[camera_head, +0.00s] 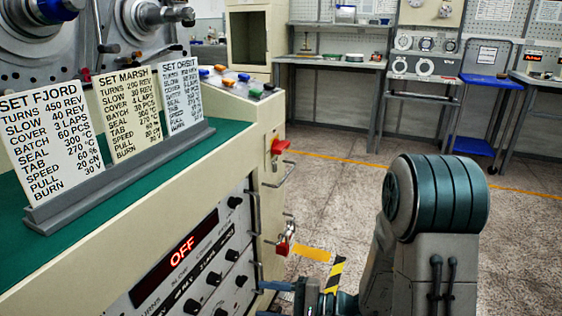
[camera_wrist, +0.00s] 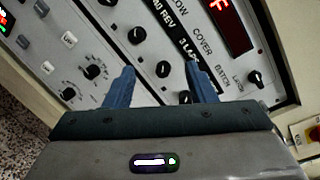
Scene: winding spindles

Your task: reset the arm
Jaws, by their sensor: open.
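My gripper (camera_wrist: 162,80) is open in the wrist view. Its two blue fingers stand well apart with nothing between them. They are in front of the winding machine's control panel (camera_wrist: 150,72), among black knobs; I cannot tell if they touch it. In the head view, my arm rises at the lower right and the gripper (camera_head: 262,299) shows partly at the bottom edge, beside the panel. The red display (camera_head: 180,253) there reads OFF.
The cream machine cabinet (camera_head: 135,235) fills the left, with a grey card holder (camera_head: 120,180) on its green top. Open floor (camera_head: 320,190) lies to the right, before benches and a blue cart (camera_head: 487,79).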

